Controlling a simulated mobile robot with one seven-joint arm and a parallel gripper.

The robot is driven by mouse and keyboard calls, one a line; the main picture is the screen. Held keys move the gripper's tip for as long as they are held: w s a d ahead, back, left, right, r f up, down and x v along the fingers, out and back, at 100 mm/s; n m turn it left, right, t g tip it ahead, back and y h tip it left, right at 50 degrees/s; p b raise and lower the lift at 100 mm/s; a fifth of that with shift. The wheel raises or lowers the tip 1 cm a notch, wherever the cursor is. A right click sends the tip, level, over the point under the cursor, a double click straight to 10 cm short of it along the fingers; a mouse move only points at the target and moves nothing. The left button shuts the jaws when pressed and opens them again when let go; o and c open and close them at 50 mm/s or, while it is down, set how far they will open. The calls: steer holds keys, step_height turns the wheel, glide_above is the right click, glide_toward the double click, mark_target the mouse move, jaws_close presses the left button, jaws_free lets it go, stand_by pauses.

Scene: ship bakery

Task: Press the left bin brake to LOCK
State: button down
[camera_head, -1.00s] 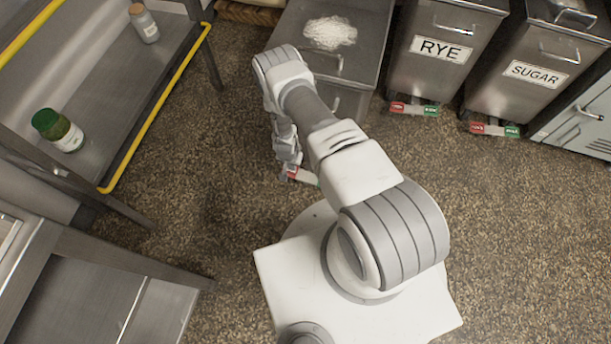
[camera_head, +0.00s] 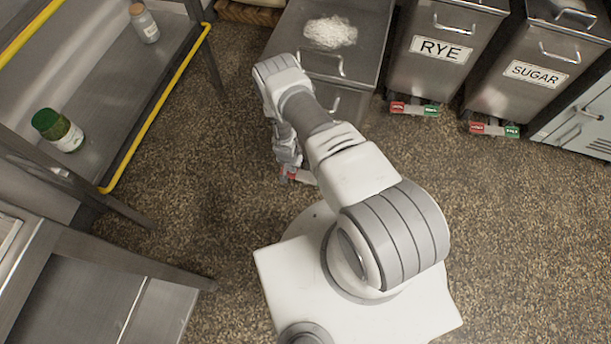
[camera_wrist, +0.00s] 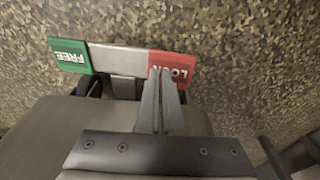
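The left bin (camera_head: 371,38) is a steel bin with white powder on its lid, at top centre in the head view. Its brake pedal shows in the wrist view as a pale metal bar (camera_wrist: 119,61) with a green FREE end (camera_wrist: 69,56) at left and a red LOCK end (camera_wrist: 184,66) at right. My gripper (camera_wrist: 165,72) is shut and empty, its fingertips overlapping the left part of the LOCK end. I cannot tell whether they touch it. In the head view the red end (camera_head: 291,175) shows beside my gripper, and the green end is hidden.
The RYE bin (camera_head: 425,75) and SUGAR bin (camera_head: 520,98) stand to the right, each with a red and green pedal. A steel shelf with a yellow rail (camera_head: 152,116) stands at left. The speckled floor (camera_head: 520,230) at right is clear.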

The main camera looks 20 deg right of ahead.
steer(key=shift+s+f, duration=0.1)
steer(key=shift+f, duration=0.6)
steer(key=shift+r+p, duration=2.45)
steer(key=shift+r, duration=1.15)
